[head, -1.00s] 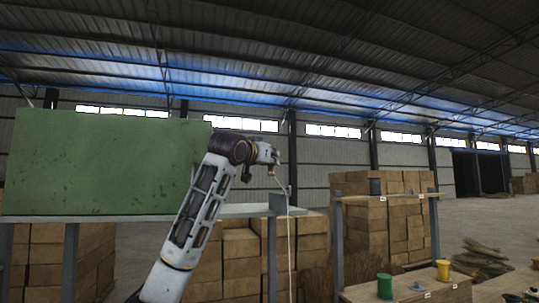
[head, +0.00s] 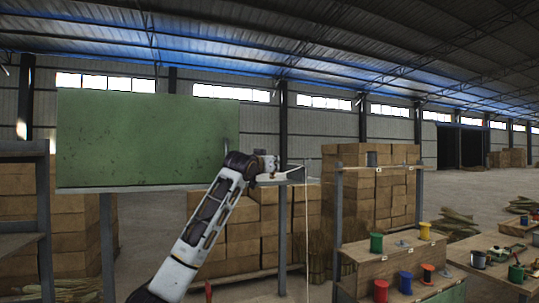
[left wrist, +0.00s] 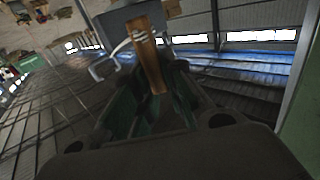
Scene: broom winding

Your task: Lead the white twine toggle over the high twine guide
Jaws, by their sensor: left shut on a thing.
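My left gripper (head: 272,168) is at the far end of my raised arm, near the right end of the shelf under the green board. In the left wrist view, the left gripper (left wrist: 150,95) is shut on the toggle (left wrist: 148,55), a brown wooden peg with white twine (left wrist: 130,41) wound on it. In the head view the twine (head: 307,235) runs right from the gripper, bends near the shelf end and hangs straight down. My right gripper is out of view.
The green board (head: 145,138) stands left of the gripper. Stacked brown bales (head: 240,235) fill the space behind and below. At right, a wooden bench (head: 385,268) carries coloured spools, including a green one (head: 376,243). Open floor lies beyond it.

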